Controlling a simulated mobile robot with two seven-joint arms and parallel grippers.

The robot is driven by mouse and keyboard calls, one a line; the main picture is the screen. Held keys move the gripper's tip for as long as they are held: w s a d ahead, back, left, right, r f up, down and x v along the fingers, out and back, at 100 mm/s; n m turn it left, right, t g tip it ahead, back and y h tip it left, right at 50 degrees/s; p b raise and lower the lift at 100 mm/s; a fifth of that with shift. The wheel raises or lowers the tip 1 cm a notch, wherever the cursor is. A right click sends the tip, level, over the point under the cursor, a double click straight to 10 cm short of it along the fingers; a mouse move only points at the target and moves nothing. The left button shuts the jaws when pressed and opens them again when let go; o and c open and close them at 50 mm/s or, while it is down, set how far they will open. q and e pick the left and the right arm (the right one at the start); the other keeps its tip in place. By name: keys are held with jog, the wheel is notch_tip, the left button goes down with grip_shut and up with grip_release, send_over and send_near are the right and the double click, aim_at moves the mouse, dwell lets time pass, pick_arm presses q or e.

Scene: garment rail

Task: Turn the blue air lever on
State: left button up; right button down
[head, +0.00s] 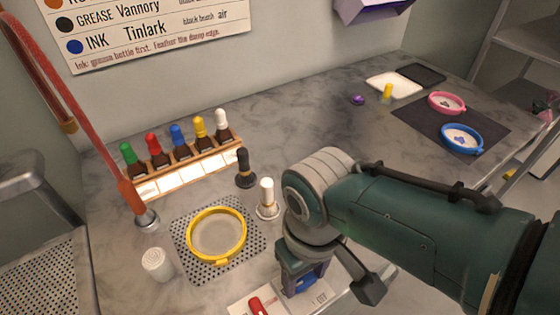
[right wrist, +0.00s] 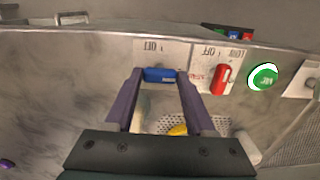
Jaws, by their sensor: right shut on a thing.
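The blue air lever (right wrist: 160,75) lies crosswise between my right gripper's fingers (right wrist: 160,80) in the right wrist view, beneath an upside-down "OFF" label. In the head view the blue lever (head: 304,284) shows partly below my right gripper (head: 300,276), at the table's front edge. The right gripper is shut on it. The wrist and fingers hide part of the lever and its plate in the head view. My left gripper is in neither view.
A red lever (right wrist: 221,79) stands beside the blue one, with a green round button (right wrist: 264,77) beyond it. A yellow-rimmed round frame (head: 216,236) lies on a perforated mat. A white-capped bottle (head: 267,198) and black-capped bottle (head: 244,168) stand close to my right arm.

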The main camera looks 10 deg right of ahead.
aim_at(304, 280)
jog(key=shift+c, duration=1.2)
grip_release()
jog(key=shift+r, duration=0.1)
notch_tip(304, 280, up, 10)
jog(key=p, duration=0.5)
